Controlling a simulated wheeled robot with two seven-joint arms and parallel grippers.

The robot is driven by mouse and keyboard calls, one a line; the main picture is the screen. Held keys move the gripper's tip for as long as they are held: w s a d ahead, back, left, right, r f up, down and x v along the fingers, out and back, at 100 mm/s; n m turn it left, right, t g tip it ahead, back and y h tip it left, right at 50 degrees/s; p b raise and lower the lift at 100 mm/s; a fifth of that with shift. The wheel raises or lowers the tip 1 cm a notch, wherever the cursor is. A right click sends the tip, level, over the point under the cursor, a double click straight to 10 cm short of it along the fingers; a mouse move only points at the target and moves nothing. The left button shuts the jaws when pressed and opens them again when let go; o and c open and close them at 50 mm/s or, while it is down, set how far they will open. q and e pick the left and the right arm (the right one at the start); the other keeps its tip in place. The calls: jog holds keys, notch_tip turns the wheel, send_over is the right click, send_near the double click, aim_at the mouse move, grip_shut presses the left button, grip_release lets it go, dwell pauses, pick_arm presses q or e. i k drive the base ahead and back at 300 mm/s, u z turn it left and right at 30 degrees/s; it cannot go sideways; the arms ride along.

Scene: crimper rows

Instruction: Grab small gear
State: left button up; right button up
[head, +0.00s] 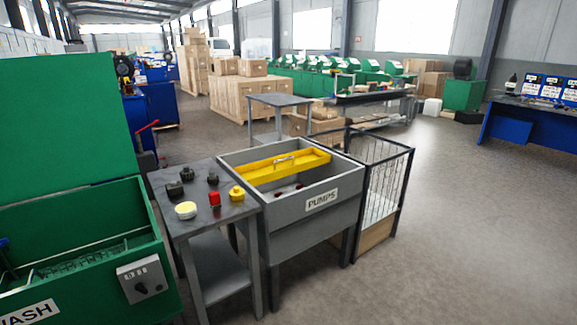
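Several small parts lie on a grey side table (205,222) at centre left. They are a dark knobbed part (174,188), a second dark part (187,174), a third, smaller dark part (212,178), a red block-like part (214,199), a yellow stepped part (237,193) and a cream-topped yellow round part (186,210). They stand apart from one another. They are too small in view to tell surely which is the small gear. Neither of my grippers shows in the head view.
A green wash machine (75,130) with an open basin stands left of the table. A grey bin labelled PUMPS (310,220) with a yellow tray (283,167) adjoins on the right, then a wire cage (385,190). Open floor (480,220) lies at right.

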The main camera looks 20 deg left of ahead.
aim_at(213, 179)
jog(key=z, duration=0.35)
jog(key=i, duration=1.85)
jog(key=u, duration=0.2)
jog(key=i, duration=0.85)
jog(key=u, duration=1.6)
jog(key=i, duration=0.8)
jog(key=u, duration=0.75)
